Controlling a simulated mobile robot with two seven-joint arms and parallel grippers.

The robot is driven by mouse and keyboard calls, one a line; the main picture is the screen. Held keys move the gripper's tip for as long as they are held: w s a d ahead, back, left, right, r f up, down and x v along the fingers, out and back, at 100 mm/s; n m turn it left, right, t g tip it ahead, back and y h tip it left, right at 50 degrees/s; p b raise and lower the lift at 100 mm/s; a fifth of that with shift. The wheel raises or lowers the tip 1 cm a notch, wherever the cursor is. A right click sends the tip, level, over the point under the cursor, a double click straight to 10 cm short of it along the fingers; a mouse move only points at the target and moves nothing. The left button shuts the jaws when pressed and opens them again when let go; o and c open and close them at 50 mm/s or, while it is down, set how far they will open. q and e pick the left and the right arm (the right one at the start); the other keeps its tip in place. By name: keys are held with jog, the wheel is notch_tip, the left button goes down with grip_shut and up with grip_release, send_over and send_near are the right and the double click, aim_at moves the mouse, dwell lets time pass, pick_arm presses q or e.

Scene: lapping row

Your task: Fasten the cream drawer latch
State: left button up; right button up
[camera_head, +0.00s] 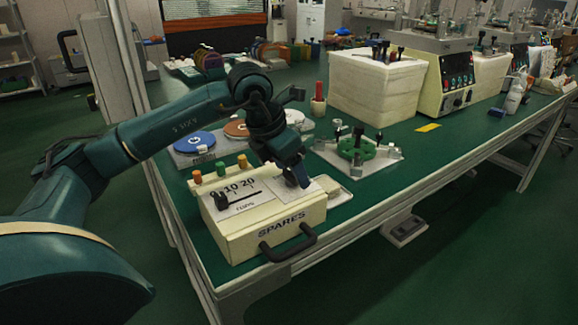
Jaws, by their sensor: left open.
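The cream drawer unit (228,241), marked SPARES, stands at the near end of the green bench, with a black handle (289,246) on its front. Its top carries a plate marked 0 10 20 with a black slider knob (221,201) at the plate's left end. Orange and green knobs stand along its back edge. My left gripper (297,183) is open, pointing down over the right part of the drawer unit's top, close above a pale plate there. I cannot make out a latch; the gripper may hide it. My right gripper is not in view.
A blue disc (194,142) lies on a grey plate behind the drawer unit. A green clamp fixture (356,150) stands to the right, a small tray (335,191) beside the unit. A large cream block (377,88) stands farther back. The bench's right front is mostly clear.

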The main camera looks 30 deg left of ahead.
pick_arm(q)
jog(key=shift+r, duration=0.1)
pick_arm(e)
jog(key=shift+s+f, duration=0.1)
pick_arm(q)
jog(key=shift+s+r, duration=0.15)
jog(key=shift+r, duration=0.2)
jog(key=p+v, duration=0.2)
jog(key=v, duration=1)
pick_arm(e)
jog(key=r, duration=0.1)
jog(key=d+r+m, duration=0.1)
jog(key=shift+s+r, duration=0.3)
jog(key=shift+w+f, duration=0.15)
